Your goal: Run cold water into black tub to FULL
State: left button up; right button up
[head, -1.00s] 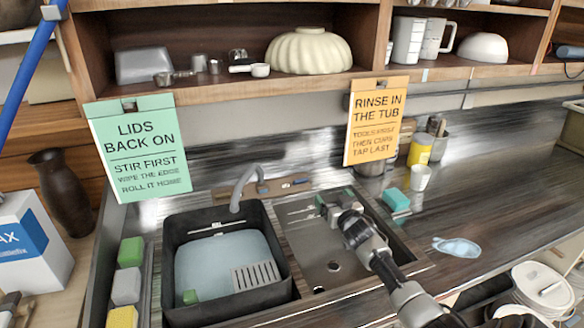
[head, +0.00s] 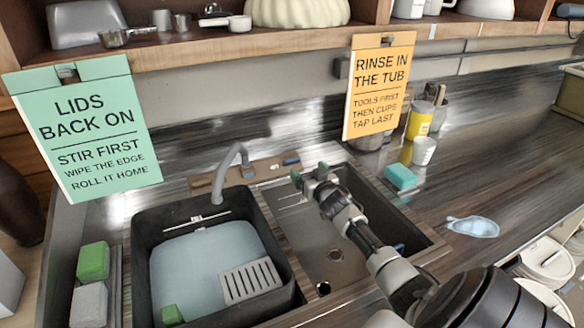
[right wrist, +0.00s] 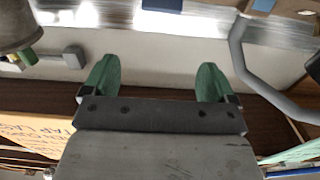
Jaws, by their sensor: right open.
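The black tub (head: 146,240) sits in the left side of the sink. Pale blue water (head: 195,262) lies in it below the rim. A white mark on its back inner wall is too small to read. The grey tap spout (head: 232,160) curves over the tub's back edge, and I see no stream from it. The spout also shows in the right wrist view (right wrist: 240,60). Small blue-marked parts (head: 290,160) sit on the ledge right of the spout. My right gripper (head: 309,174) is open and empty above the back of the right basin, apart from the tap. My left gripper is out of view.
A grey slotted piece (head: 250,281) and a green block (head: 172,315) are in the tub. The empty metal basin (head: 335,255) is on the right. An orange sign (head: 377,90) hangs behind my gripper. A teal sponge (head: 400,177) and white cup (head: 424,150) stand right.

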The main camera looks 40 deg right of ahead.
aim_at(293, 160)
jog(key=w+d+f+b, duration=0.1)
jog(key=w, duration=0.2)
jog(key=w+d+f, duration=0.1)
jog(key=w, duration=0.2)
jog(key=w+d+b, duration=0.1)
jog(key=w, duration=0.2)
jog(key=shift+f+b, duration=0.3)
jog(key=shift+f, duration=0.1)
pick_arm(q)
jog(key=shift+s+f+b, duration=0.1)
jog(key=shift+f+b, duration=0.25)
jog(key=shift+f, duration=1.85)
pick_arm(e)
jog(key=shift+x, duration=0.85)
jog(key=shift+r, duration=0.1)
jog(key=c, duration=0.9)
